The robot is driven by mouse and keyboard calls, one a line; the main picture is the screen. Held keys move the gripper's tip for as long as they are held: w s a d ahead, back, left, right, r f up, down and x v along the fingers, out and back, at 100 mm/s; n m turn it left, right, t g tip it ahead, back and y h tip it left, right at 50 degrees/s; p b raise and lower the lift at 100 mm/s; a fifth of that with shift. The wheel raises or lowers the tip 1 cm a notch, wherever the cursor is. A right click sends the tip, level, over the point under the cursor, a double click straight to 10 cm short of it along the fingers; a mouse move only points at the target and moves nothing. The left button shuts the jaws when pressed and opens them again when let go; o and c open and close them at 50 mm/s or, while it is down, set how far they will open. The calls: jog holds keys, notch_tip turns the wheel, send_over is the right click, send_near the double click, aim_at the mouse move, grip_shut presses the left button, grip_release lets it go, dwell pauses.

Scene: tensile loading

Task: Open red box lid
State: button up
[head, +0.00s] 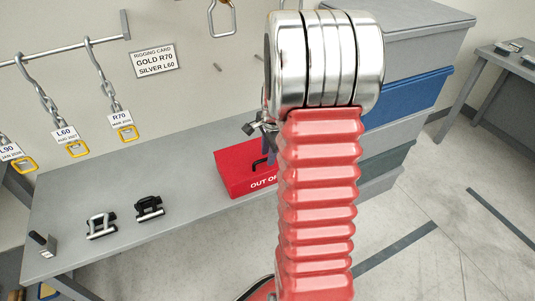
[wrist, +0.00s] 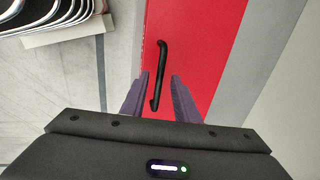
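The red box (head: 240,172) sits on the grey bench with its lid down; white lettering on its front is partly hidden by my arm. A black handle (head: 262,160) shows on the box, partly hidden in the head view. In the wrist view the red lid (wrist: 205,40) fills the middle, and the black bar handle (wrist: 160,60) runs along it, slightly tilted. My gripper (wrist: 159,78) is open above the lid, one dark finger on each side of the handle's lower part. I cannot tell whether the fingers touch it.
Chains with tags hang on the wall behind. Stacked bins (head: 405,105) stand at right. A rigging card (head: 154,61) is on the wall.

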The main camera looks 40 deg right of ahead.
jog(key=shift+c, duration=0.7)
grip_shut()
